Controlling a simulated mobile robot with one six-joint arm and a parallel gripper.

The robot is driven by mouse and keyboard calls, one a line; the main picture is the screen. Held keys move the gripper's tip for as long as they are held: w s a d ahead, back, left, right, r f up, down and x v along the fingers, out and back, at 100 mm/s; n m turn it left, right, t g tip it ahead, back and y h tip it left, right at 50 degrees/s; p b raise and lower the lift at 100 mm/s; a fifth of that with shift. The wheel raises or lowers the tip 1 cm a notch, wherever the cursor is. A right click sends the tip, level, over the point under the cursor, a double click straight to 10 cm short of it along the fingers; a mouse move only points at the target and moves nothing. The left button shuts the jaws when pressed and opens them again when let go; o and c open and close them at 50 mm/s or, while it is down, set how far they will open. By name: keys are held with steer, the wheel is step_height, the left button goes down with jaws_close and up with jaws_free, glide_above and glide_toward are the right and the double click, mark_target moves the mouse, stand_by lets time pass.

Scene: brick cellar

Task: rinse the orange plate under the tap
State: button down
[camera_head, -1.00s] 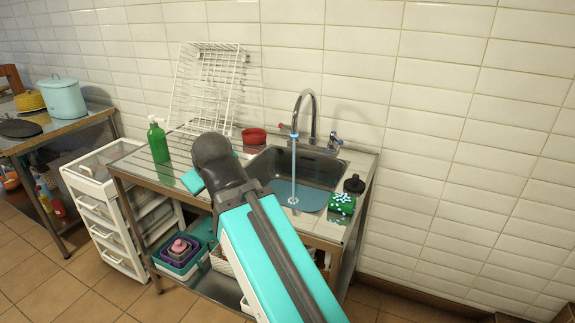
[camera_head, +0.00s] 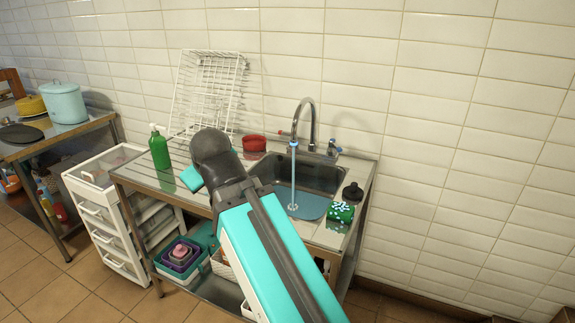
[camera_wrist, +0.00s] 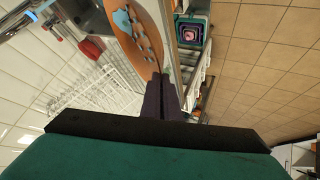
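The orange plate (camera_wrist: 147,58) shows at the top of the wrist view, with a light blue patch and several greyish spots on its face. My gripper (camera_wrist: 161,78) is shut on the plate's rim, its two dark fingers close together. The head view shows neither plate nor fingers; my arm covers that area. The tap (camera_head: 307,110) runs in the head view, and its blue stream (camera_head: 293,175) falls unbroken into the sink (camera_head: 325,178). Blue water covers the sink's bottom.
A green bottle (camera_head: 159,150) stands on the drainboard, left of a red bowl (camera_head: 254,143). A white wire rack (camera_head: 208,90) leans on the wall behind. A green sponge (camera_head: 340,212) and a black stopper-like object (camera_head: 353,191) sit at the sink's right.

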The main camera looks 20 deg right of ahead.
step_height(320, 180, up, 8)
steer(key=p, duration=0.5)
steer(key=shift+p, duration=0.35)
steer(key=shift+f, duration=0.2)
stand_by(0.3)
